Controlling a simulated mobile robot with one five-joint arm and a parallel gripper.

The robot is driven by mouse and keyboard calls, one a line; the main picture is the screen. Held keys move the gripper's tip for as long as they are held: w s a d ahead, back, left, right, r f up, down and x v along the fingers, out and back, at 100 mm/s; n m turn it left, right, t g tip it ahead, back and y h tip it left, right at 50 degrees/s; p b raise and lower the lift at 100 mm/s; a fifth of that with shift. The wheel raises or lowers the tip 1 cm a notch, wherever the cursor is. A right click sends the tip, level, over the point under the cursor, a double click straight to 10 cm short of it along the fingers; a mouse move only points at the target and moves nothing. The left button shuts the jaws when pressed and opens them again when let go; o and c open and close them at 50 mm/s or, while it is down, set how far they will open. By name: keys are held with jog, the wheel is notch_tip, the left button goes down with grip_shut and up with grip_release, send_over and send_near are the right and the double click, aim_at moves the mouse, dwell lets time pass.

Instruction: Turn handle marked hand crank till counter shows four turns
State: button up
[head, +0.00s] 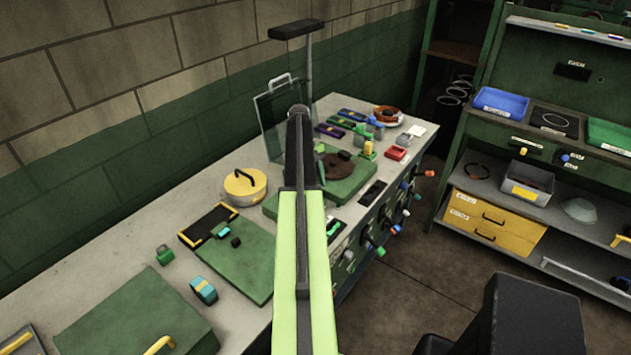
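My lime-green and black arm reaches away over the workbench (150,238). My gripper cannot be made out beyond the dark far link, so its fingers are hidden. Several knobs or handles stick out of the bench's front face, including a green one (379,251) and others farther along it. I cannot read a hand crank marking on any of them. A small black panel (372,192) lies on the bench edge right of my arm. I cannot tell whether it is a counter, and no turn count is legible.
A clear upright panel (272,118) and a green block with a brown disc (340,163) stand near my arm. A yellow round lid (244,186) and a green board (240,262) lie left. Shelving with a blue tray (500,103) stands right.

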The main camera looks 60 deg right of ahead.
jog(key=p+v, duration=1.6)
jog(key=v, duration=0.1)
jog(key=shift+r, duration=0.2)
dwell(1.7)
